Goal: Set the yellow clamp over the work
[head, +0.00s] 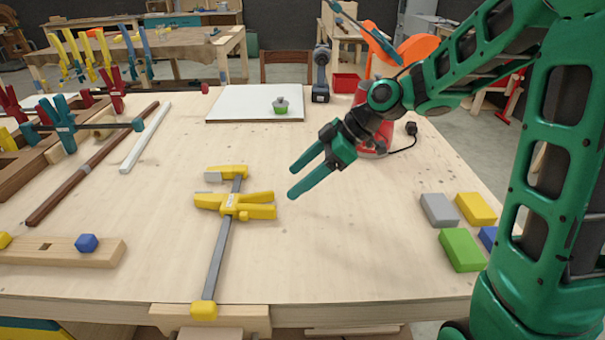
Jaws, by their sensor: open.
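The yellow clamp (236,204) has yellow jaws and a long grey bar. It lies on the workbench (330,250), left of the middle, with its bar pointing toward the front edge. The bar's near end, with a yellow cap, reaches a wooden block at the front edge. My gripper (292,181) is open and empty. Its two green fingers point down and left, to the right of the clamp's jaws and apart from them. I cannot tell how high it is above the bench. Which piece is the work is not clear from this view.
A wooden bar with a blue knob (86,243) lies at the left front. Several coloured blocks (461,250) lie at the right. A white board (255,103) with a small green-and-grey item is at the back, beside a drill (321,72). Other clamps stand at the left.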

